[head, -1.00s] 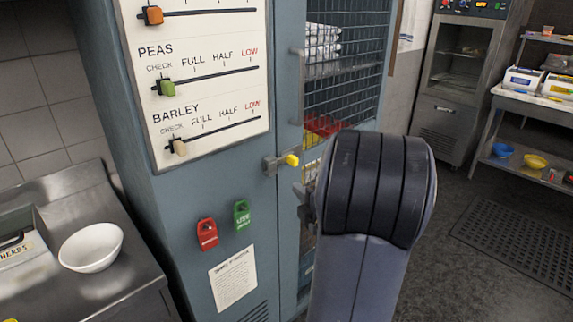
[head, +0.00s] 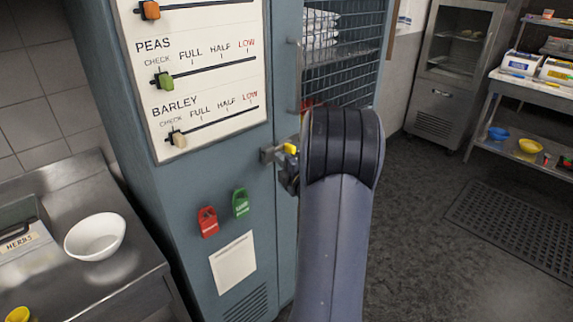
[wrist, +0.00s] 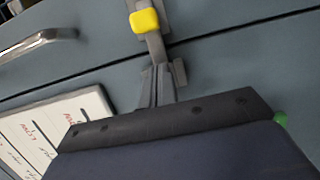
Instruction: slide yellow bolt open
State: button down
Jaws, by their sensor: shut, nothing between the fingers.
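The yellow bolt knob (head: 290,148) sits on a grey metal bolt at the seam between the blue-grey cabinet's front panel and its mesh door. It also shows at the top of the wrist view (wrist: 145,20), with its grey bar running down from it. My gripper (head: 290,180) is just below the knob in the head view, partly hidden by my arm. In the wrist view my shut, empty fingers (wrist: 158,72) point at the bolt, close to its bar. I cannot tell whether they touch it.
A slider panel (head: 200,75) is at upper left. A counter with a white bowl (head: 95,236) is at left. Open floor lies right.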

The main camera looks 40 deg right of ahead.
aim_at(283, 148)
jog(key=shift+s+d+r+p, duration=0.15)
jog(key=shift+d+p, duration=0.15)
jog(key=shift+d, duration=1.25)
jog(key=shift+d+f, duration=0.2)
jog(key=shift+d, duration=0.1)
jog(key=d+b, duration=0.3)
jog(key=d, duration=0.3)
jog(key=shift+w+d+r, duration=0.15)
jog(key=shift+w+d, duration=0.1)
jog(key=shift+w, duration=0.1)
